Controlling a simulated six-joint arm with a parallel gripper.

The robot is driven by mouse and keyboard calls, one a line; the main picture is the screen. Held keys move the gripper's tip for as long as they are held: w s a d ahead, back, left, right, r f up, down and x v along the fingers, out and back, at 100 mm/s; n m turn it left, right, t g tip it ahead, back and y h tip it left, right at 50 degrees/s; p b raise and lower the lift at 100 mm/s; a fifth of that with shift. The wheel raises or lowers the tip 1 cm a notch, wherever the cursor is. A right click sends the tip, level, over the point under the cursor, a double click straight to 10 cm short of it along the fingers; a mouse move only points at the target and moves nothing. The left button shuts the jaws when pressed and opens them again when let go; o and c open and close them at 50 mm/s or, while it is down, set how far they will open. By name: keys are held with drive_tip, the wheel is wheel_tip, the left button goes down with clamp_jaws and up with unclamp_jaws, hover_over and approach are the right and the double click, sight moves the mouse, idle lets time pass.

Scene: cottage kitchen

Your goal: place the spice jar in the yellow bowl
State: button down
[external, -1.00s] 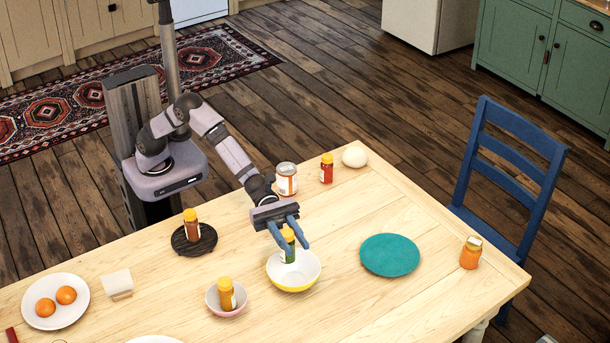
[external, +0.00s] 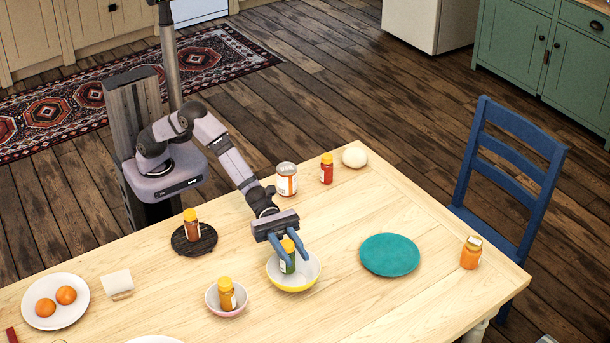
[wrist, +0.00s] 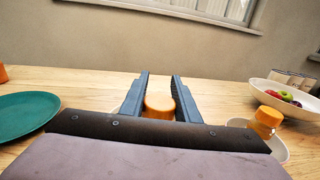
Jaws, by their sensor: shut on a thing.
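In the wrist view the jar's orange cap (wrist: 159,105) shows between the two fingers (wrist: 160,95). The jar's base is low in the bowl; whether it touches the bottom I cannot tell.
A pink bowl (external: 213,302) with another orange-capped jar (external: 227,294) stands close to the left. A teal plate (external: 390,255) lies to the right. Other jars (external: 326,169), a can (external: 287,179), and a dark trivet with a jar (external: 194,233) stand around.

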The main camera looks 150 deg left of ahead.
drive_tip(key=shift+f+b, duration=0.35)
drive_tip(key=shift+b, duration=0.1)
drive_tip(key=c, duration=1.4)
unclamp_jaws()
drive_tip(key=shift+o, duration=0.2)
drive_tip(key=shift+r, duration=0.1)
drive_tip(key=s+a+r, duration=0.1)
drive_tip(key=s+a, duration=0.1)
drive_tip(key=s, duration=1)
drive_tip(key=shift+w, duration=0.1)
